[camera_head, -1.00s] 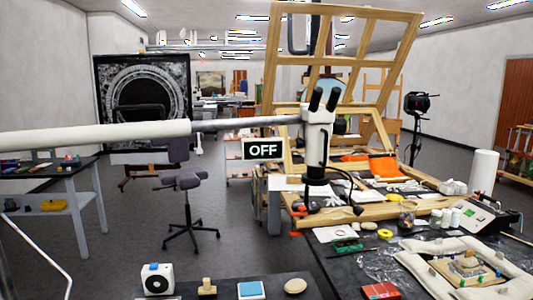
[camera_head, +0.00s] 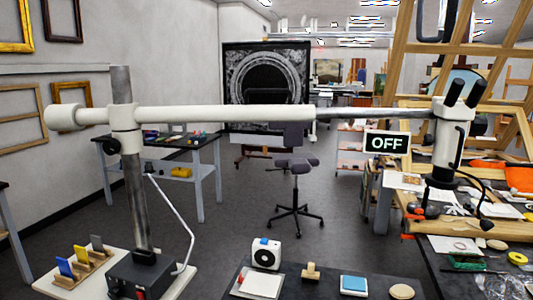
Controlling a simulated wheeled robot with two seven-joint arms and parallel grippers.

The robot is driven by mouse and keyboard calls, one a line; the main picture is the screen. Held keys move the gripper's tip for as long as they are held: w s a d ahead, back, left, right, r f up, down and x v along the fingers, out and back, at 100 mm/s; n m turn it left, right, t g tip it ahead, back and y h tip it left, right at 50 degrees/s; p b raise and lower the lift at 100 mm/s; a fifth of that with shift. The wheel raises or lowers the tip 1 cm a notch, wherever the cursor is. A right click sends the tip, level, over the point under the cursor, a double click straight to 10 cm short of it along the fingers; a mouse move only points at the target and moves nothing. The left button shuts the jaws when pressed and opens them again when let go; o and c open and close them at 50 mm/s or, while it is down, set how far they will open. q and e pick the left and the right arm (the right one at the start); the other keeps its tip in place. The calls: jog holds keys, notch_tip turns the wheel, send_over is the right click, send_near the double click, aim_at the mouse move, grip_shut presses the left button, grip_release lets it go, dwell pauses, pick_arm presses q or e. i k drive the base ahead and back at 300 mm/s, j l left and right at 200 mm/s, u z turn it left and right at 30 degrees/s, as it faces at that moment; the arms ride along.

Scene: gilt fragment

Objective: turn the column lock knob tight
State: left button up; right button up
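The column lock knob (camera_head: 112,146) is a small black knob on the left side of the white collar (camera_head: 125,118). The collar clamps the grey upright column (camera_head: 137,205) at the left. A long white boom (camera_head: 225,113) runs from the collar to the microscope head (camera_head: 449,140) at the right. The column stands on a dark base box (camera_head: 141,278). Which way the knob is turned cannot be told. Neither of my grippers shows, and nothing touches the knob.
Coloured upright pieces in a wooden rack (camera_head: 85,268) sit beside the base. A white device (camera_head: 266,253) and a blue block (camera_head: 354,284) lie on the dark bench in front. A stool (camera_head: 295,165) stands on open floor.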

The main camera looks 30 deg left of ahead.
aim_at(112, 145)
jog(key=u, duration=1.75)
